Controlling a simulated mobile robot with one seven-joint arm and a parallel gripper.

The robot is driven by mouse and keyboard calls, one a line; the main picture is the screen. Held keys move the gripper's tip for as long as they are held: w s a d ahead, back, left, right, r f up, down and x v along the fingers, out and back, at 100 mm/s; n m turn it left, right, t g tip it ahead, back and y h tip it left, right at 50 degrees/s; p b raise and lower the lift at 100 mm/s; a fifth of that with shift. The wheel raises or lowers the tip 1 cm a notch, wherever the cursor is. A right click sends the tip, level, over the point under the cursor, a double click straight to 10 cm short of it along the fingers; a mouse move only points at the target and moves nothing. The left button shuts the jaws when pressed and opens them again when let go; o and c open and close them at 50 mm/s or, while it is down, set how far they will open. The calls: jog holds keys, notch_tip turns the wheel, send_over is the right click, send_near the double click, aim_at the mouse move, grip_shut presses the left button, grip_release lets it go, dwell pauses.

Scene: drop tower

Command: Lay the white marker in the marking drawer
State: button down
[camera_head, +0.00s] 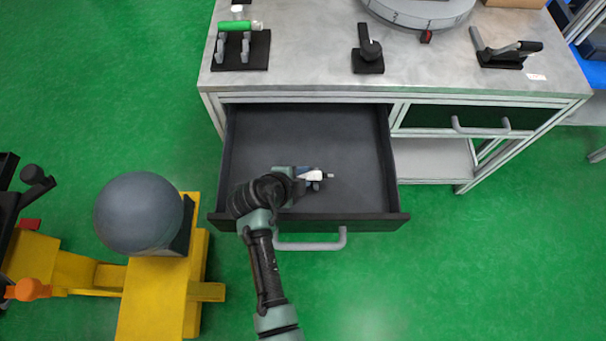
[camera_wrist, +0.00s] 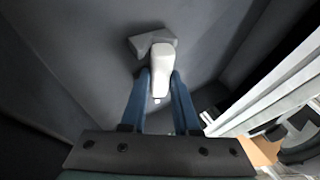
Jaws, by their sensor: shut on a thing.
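The white marker (camera_wrist: 161,68) is between the two blue fingers of my gripper (camera_wrist: 160,90) in the wrist view. In the head view the marker (camera_head: 314,175) shows as a small white piece at my gripper (camera_head: 308,177). My gripper is shut on it. The marking drawer (camera_head: 355,150) is pulled open, with a dark, bare floor. My gripper and the marker are over the drawer's front part, inside its walls as seen from above. A grey block-like shape (camera_wrist: 138,44) shows by the marker's far end; I cannot tell whether they touch.
A closed drawer (camera_head: 450,118) is to the right. A yellow stand with a grey ball (camera_head: 138,212) is at left.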

jog(key=c, duration=0.6)
grip_release()
jog(key=shift+r, duration=0.1)
jog(key=p+v, duration=0.2)
jog(key=v, duration=1.1)
jog(key=shift+w, duration=0.1)
